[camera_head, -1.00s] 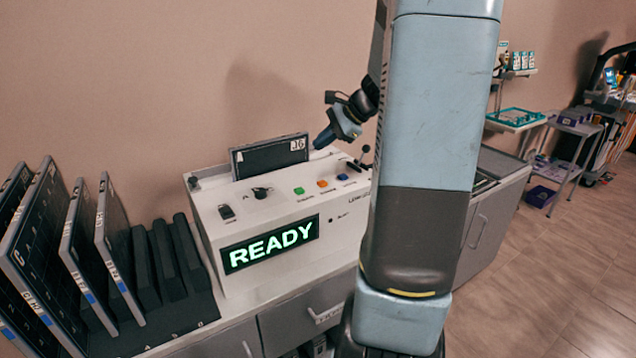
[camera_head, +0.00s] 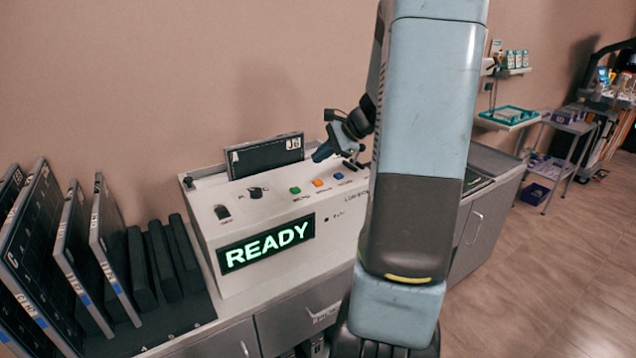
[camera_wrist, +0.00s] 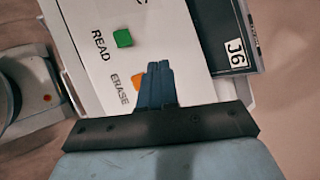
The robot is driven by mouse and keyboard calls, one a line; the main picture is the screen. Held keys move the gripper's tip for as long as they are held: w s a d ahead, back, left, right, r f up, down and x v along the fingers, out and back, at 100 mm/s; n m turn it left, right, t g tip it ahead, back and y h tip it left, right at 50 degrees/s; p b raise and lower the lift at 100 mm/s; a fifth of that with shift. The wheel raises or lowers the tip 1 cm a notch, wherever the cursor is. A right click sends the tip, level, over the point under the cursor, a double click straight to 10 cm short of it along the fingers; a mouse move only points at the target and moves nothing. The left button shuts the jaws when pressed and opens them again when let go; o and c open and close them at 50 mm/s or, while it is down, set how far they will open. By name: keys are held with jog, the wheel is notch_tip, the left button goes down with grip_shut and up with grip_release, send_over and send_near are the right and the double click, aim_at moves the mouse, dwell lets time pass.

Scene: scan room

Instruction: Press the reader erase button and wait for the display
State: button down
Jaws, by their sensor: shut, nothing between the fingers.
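The reader (camera_head: 300,212) is a white box on the counter, and its display (camera_head: 266,246) shows READY in green. On its top are a green button (camera_head: 295,190), an orange button (camera_head: 318,183) and a blue button (camera_head: 339,176). In the wrist view the green button (camera_wrist: 123,38) is labelled READ and the orange button (camera_wrist: 138,83) is labelled ERASE. My gripper (camera_head: 318,157) is above the reader top, behind the buttons. Its shut fingers (camera_wrist: 160,68) appear beside the orange button and partly cover it. I cannot tell the height gap.
Several dark panels (camera_head: 65,245) stand in a rack at the left. A black lever is right of the buttons. Shelves and a cart (camera_head: 575,128) are far right, with open floor before them.

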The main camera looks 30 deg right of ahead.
aim_at(321, 182)
jog(key=shift+f, duration=2.25)
jog(key=shift+f, duration=0.1)
dwell(0.3)
jog(key=shift+f, duration=0.25)
jog(key=shift+f, duration=0.5)
dwell(0.9)
jog(key=shift+r, duration=0.95)
jog(key=shift+r, duration=2.5)
